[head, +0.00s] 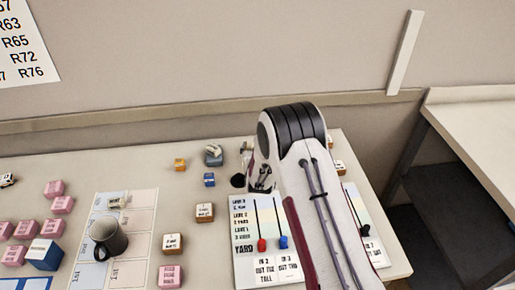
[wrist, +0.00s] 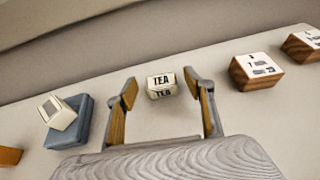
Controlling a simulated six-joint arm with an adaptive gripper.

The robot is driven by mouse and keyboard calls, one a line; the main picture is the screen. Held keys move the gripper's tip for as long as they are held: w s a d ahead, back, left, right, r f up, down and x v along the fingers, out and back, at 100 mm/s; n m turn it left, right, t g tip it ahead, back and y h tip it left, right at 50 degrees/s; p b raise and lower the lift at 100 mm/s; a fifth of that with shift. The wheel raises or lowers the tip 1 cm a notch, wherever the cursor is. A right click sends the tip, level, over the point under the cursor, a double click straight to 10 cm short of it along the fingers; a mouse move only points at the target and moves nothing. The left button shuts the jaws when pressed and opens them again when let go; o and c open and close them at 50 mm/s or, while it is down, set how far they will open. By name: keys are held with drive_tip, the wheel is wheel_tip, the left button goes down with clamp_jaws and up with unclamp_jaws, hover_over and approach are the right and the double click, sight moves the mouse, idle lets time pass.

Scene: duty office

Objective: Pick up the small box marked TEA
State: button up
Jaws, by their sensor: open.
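The small box marked TEA (wrist: 162,84) is white with dark letters on its top and front. In the wrist view it stands upright on the table, just beyond and between my two fingertips. My gripper (wrist: 161,88) is open and empty, with one finger to each side of the box's near space. I see no contact between fingers and box. In the head view my arm covers much of that area, and the box cannot be made out for certain there.
A blue block (wrist: 70,122) with a white piece on it stands left of my gripper. Wooden blocks with white printed tops (wrist: 258,70) stand to the right. A dark mug (head: 108,238) and pink blocks (head: 53,188) are at the left. The wall (head: 230,60) rises behind the table.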

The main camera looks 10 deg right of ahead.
drive_tip(key=shift+x, duration=1.4)
drive_tip(key=c, duration=1.1)
